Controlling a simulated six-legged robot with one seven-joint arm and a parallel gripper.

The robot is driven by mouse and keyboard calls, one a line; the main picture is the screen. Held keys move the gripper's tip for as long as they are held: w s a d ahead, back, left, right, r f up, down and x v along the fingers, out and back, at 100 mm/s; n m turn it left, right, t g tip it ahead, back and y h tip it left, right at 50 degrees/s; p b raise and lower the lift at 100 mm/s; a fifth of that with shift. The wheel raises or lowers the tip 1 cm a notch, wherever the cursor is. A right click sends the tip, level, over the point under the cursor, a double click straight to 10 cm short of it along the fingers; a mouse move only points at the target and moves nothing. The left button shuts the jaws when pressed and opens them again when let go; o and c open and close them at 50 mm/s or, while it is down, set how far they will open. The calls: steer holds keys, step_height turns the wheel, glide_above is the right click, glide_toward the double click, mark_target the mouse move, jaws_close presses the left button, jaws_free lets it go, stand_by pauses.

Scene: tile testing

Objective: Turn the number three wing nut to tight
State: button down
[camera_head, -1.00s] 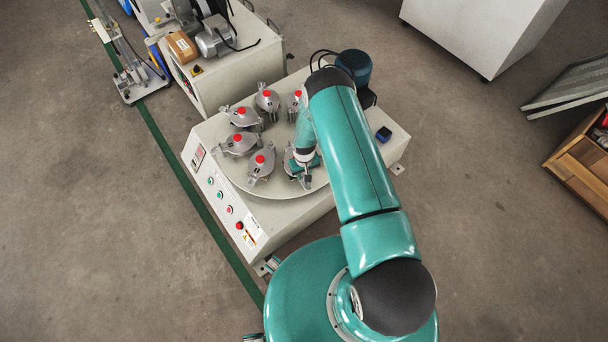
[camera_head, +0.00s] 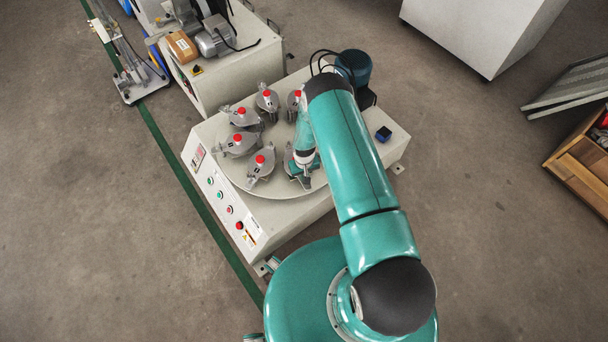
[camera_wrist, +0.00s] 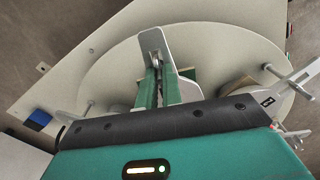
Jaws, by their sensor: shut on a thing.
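Several grey clamp stations with red tops stand in a ring on a round plate (camera_head: 285,184) of the pale machine. My gripper (camera_head: 304,178) is at the station on the near right side of the ring, low over the plate. In the wrist view the two green fingers of my gripper (camera_wrist: 158,75) are close together, shut on a grey metal wing nut (camera_wrist: 153,42) whose rounded end with a hole shows past the tips. My arm and gripper hide most of this station. No number is legible on it, so I cannot tell which it is.
Neighbouring clamp stations (camera_head: 261,163) stand close on the left of my gripper. A dark blue motor (camera_head: 354,66) and a small blue block (camera_head: 383,134) are at the machine's right side. A second machine (camera_head: 235,62) stands behind.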

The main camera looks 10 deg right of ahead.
steer(key=m, duration=0.8)
steer(key=shift+m, duration=0.3)
steer(key=m, duration=0.4)
steer(key=shift+d+m, duration=0.1)
steer(key=shift+m, duration=0.2)
steer(key=m, duration=0.4)
steer(key=shift+m, duration=0.3)
steer(key=c, duration=1.6)
jaws_free()
steer(key=shift+o, duration=0.2)
